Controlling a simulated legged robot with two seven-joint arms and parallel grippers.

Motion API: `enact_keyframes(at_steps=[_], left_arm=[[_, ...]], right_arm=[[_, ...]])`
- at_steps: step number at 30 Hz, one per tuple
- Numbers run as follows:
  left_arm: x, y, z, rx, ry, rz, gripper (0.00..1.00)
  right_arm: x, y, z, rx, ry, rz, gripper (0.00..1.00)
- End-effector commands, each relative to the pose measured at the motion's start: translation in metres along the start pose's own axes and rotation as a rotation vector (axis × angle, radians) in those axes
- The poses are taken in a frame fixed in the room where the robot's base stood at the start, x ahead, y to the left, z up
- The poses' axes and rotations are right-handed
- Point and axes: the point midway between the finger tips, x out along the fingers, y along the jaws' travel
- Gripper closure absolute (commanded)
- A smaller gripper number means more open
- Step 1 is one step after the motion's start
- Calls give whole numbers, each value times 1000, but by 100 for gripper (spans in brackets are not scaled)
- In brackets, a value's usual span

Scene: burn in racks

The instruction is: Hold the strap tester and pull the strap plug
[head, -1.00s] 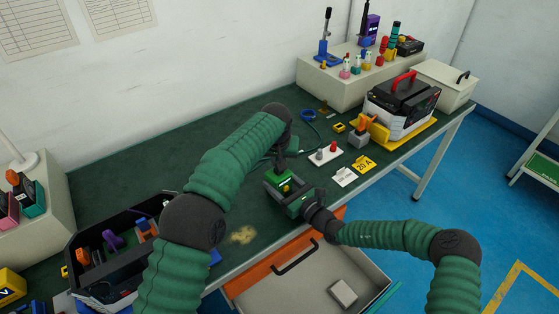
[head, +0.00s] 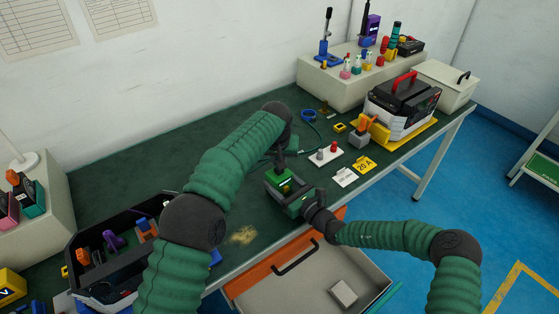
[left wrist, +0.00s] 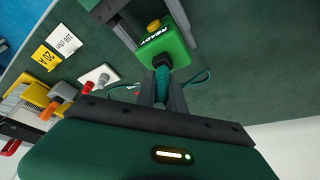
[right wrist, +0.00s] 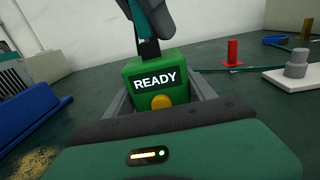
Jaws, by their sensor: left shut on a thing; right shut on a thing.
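The strap tester (head: 283,184) is a green box on the bench with a yellow button. The right wrist view shows its white READY label (right wrist: 155,80). My right gripper (head: 297,200) is shut on the tester from the front, one finger on each side. The strap plug (left wrist: 162,62) is black, with a teal strap, and sits at the tester's top end. The right wrist view also shows the plug (right wrist: 149,48), apparently touching the tester. My left gripper (head: 279,156) is shut on the plug from above; its fingers partly hide it.
An open drawer (head: 300,292) juts out below the right arm. A black bin (head: 90,262) of parts stands at left. A white plate with posts (head: 326,155), yellow 20 A card (head: 366,165) and toolbox (head: 402,105) lie to the right.

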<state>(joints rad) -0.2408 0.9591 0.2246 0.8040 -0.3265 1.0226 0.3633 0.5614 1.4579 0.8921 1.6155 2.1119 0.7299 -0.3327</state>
Motion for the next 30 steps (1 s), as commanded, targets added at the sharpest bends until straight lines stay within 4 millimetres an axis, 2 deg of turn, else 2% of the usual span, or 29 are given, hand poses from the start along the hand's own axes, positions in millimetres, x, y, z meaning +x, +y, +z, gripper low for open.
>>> enact_keyframes(at_steps=[30], left_arm=[[-9, 1, -4, 1, 2, 2, 100]], right_arm=[[-1, 0, -2, 0, 4, 0, 87]])
